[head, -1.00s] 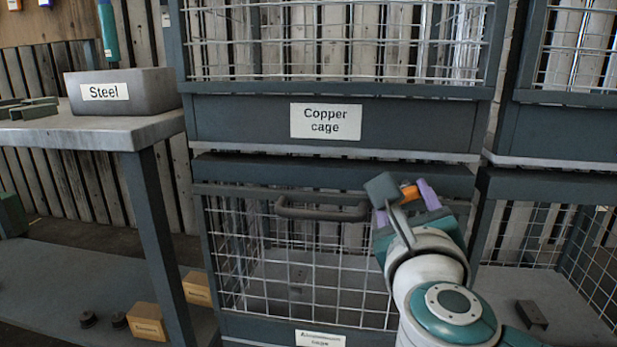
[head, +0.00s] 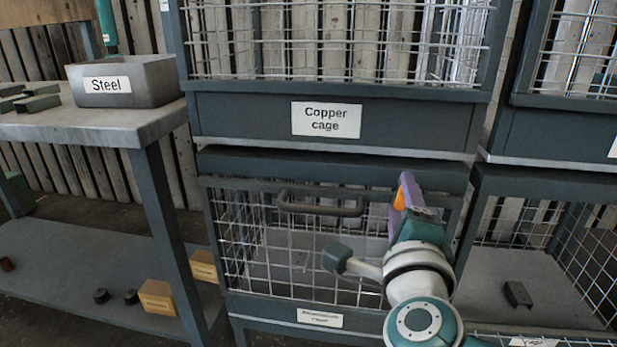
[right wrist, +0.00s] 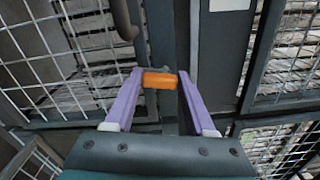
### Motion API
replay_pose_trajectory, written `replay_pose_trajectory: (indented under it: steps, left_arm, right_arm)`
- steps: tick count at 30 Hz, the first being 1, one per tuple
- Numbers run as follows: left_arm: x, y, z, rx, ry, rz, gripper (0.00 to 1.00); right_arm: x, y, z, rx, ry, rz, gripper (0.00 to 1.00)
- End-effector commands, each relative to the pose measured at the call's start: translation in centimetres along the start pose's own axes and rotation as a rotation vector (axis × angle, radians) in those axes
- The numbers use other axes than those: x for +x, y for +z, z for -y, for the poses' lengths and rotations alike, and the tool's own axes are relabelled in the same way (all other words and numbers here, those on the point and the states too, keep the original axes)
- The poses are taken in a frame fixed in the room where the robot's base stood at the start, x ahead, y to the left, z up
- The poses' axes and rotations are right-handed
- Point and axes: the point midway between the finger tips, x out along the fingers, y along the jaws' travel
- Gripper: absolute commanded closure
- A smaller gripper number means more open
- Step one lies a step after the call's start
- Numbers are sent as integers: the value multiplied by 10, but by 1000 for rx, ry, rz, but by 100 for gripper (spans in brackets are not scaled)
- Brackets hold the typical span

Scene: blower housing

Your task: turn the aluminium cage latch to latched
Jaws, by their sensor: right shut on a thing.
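The aluminium cage (head: 229,262) is the lower cage, with a wire-mesh front and a small label (head: 320,317) too blurred to read fully. Its latch is an orange piece (head: 399,199) at the upper right of the cage front, partly hidden by my gripper. In the right wrist view the orange latch (right wrist: 160,80) lies between both purple fingertips. My right gripper (head: 404,190) is shut on it; it also shows in the right wrist view (right wrist: 161,76). In the head view the visible part of the latch stands nearly upright. My left gripper is not in view.
A bar handle (head: 320,210) spans the cage's upper front, left of my gripper. The copper cage (head: 240,118) is directly above. A bench (head: 100,128) with a Steel bin (head: 140,85) stands left. Another cage bay (head: 560,292) holding a dark part (head: 518,294) is right.

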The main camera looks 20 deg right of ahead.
Motion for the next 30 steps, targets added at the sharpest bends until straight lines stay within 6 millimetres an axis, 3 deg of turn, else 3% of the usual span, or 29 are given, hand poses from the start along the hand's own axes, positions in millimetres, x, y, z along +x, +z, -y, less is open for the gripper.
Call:
replay_pose_trajectory:
  steps: [12, 29, 30]
  left_arm:
    - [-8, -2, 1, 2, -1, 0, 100]
    - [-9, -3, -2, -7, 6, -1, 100]
    - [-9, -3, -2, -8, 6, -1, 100]
  right_arm:
    - [0, -1, 0, -191, 1, 0, 100]
    - [0, -2, -1, -220, 0, 1, 100]
    - [0, -2, -1, -220, 0, 1, 42]
